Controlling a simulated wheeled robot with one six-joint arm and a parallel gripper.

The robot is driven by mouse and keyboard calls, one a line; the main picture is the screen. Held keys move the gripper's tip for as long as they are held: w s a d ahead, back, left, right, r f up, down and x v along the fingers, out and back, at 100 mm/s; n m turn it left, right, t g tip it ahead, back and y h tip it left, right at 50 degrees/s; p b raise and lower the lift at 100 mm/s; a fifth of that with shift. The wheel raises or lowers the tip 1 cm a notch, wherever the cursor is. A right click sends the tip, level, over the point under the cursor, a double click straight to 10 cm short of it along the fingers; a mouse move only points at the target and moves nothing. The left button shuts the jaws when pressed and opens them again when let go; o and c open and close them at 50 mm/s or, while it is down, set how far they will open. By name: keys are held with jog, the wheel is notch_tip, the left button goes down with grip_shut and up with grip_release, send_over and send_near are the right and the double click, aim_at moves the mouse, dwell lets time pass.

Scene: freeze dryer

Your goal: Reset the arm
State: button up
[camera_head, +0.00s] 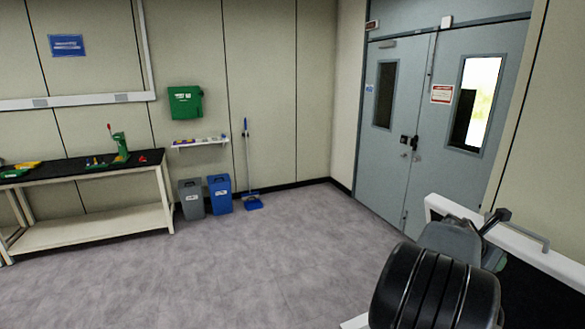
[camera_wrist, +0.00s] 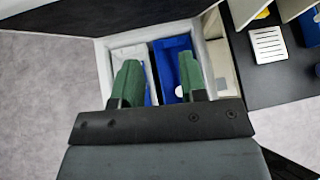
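My gripper (camera_wrist: 160,72) shows in the wrist view as two green fingers reaching up from a dark mount. The fingers stand well apart, with nothing visible held between them. Behind them, seen from above, is a light-framed box (camera_wrist: 103,62) with a whitish bin (camera_wrist: 129,51) on the left and a blue bin (camera_wrist: 166,57) on the right. The fingers overlap the bins in the picture; I cannot tell how far above them they are. In the head view my arm fills the lower right, and I cannot make out the fingers.
In the head view a dark-topped bench (camera_head: 95,170) stands at left, with a grey bin (camera_head: 191,199) and a blue bin (camera_head: 220,194) beside it. Closed double doors (camera_head: 412,130) are at right. The middle floor is clear. In the wrist view a dark worktop (camera_wrist: 262,84) lies right.

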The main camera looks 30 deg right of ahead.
jog(key=w+a+f+m+t+y, duration=0.2)
jog(key=w+a+m, duration=0.35)
jog(key=a, duration=0.45)
jog(key=w+a+f+m+t+y, duration=0.15)
jog(key=w+a+m, duration=0.25)
jog(key=a+m, duration=0.45)
jog(key=w+a+f+m+t+y, duration=0.25)
jog(key=w+a+m, duration=0.25)
jog(key=a, duration=0.7)
jog(key=w+a+n+t+y+b, duration=0.1)
jog(key=a+n+t+y, duration=0.1)
jog(key=a, duration=2)
jog(key=n+y, duration=0.1)
jog(key=y, duration=0.1)
jog(key=shift+y+b, duration=0.3)
jog(key=shift+y, duration=0.1)
jog(key=shift+d+r, duration=0.1)
jog(key=shift+r, duration=0.05)
